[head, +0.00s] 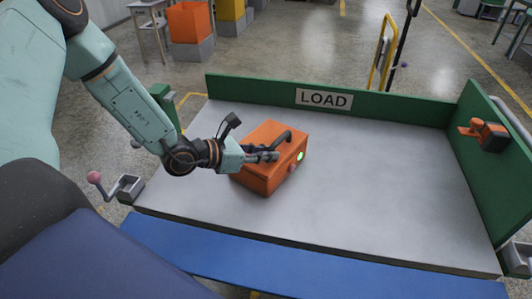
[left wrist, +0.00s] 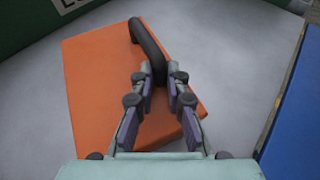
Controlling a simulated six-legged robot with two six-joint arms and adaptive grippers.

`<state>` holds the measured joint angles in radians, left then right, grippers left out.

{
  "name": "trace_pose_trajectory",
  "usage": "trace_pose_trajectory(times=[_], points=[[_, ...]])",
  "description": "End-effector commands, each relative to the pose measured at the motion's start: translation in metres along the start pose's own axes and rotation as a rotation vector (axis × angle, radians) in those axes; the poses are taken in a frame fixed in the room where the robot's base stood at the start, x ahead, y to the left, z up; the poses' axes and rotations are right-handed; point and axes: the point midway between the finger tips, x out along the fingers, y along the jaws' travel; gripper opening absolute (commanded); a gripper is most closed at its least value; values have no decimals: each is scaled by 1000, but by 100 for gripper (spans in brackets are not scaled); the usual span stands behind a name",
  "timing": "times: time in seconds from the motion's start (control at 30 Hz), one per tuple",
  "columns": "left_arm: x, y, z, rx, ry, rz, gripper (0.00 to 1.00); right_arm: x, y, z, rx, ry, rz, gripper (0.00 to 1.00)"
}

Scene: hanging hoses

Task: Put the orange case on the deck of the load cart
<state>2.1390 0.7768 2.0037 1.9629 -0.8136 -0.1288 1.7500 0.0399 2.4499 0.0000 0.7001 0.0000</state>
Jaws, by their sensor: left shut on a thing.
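The orange case (head: 264,180) is over the grey deck (head: 380,185) of the load cart, left of the deck's middle. It has a dark handle on top and a green light on its right end. My left gripper (head: 270,156) is shut on the case's handle. In the left wrist view the fingers (left wrist: 160,88) are on both sides of the handle (left wrist: 147,45), above the orange case (left wrist: 92,85). I cannot tell whether the case's underside touches the deck. My right gripper is not in view.
A green back wall with a LOAD sign (head: 323,98) and a green right wall (head: 490,145) border the deck. An orange clamp-like part (head: 485,133) is on the right wall. A blue strip (head: 290,270) runs along the near edge. The deck right of the case is clear.

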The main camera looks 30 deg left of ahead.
Motion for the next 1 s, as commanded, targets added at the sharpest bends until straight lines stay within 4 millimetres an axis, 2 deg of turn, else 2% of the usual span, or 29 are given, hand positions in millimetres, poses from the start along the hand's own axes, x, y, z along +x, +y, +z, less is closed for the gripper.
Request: trace_pose_trajectory(times=[0.1, 0.13, 0.4, 0.73, 0.87, 1.0], points=[[2, 1, -3, 1, -3, 1, 0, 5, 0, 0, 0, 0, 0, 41], [2, 0, -4, -1, 0, 0, 15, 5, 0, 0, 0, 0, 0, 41], [1, 0, -3, -1, 1, 1, 37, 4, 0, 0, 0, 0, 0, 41], [1, 0, -3, -1, 1, 1, 37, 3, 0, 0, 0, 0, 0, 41], [-2, 0, 3, -1, 1, 1, 37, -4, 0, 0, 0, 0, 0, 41], [-15, 2, 3, -7, -1, 5, 37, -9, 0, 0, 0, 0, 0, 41]])
